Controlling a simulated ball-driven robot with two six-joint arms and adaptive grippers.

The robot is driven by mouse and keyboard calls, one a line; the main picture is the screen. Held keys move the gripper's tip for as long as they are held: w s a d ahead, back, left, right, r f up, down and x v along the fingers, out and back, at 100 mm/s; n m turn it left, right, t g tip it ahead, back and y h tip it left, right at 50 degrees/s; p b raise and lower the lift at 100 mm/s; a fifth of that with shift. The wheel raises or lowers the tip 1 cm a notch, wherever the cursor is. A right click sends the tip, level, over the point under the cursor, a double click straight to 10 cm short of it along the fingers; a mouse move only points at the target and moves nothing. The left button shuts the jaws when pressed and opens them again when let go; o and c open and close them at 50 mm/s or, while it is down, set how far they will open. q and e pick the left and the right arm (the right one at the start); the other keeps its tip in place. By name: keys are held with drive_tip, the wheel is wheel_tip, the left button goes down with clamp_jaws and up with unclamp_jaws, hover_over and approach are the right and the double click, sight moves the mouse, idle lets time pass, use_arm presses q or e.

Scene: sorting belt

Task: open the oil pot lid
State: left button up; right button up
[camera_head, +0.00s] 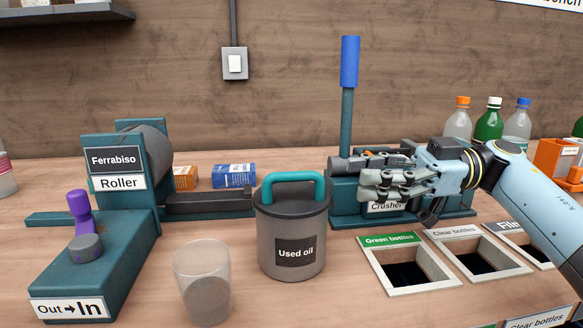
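The oil pot (292,235) is a grey pot labelled "Used oil", standing upright near the middle of the table. Its dark lid (264,208) sits on top, with a teal arched handle (292,178) standing up. My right gripper (366,184) comes in from the right and points left, in front of the crusher. It is apart from the lid handle in the picture, to its right. Its fingers overlap the crusher in the view, so I cannot tell how wide they are or whether they touch it. My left gripper is not in view.
The teal crusher (350,205) with a blue-topped lever (349,62) stands behind right. A clear cup (203,280) stands front left of the pot. The roller machine (122,183) is at left. Bottle sorting openings (408,265) are at right, with several bottles (488,120) behind.

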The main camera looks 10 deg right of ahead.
sight(315, 177)
drive_tip(key=a, duration=0.6)
drive_tip(key=shift+s+a+r, duration=0.1)
drive_tip(key=shift+s, duration=0.05)
drive_tip(key=a, duration=0.3)
drive_tip(key=shift+a, duration=0.7)
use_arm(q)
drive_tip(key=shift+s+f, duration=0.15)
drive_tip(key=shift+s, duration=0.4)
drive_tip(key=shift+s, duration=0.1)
use_arm(e)
drive_tip(key=shift+c, duration=0.4)
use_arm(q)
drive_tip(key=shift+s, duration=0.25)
use_arm(e)
clamp_jaws()
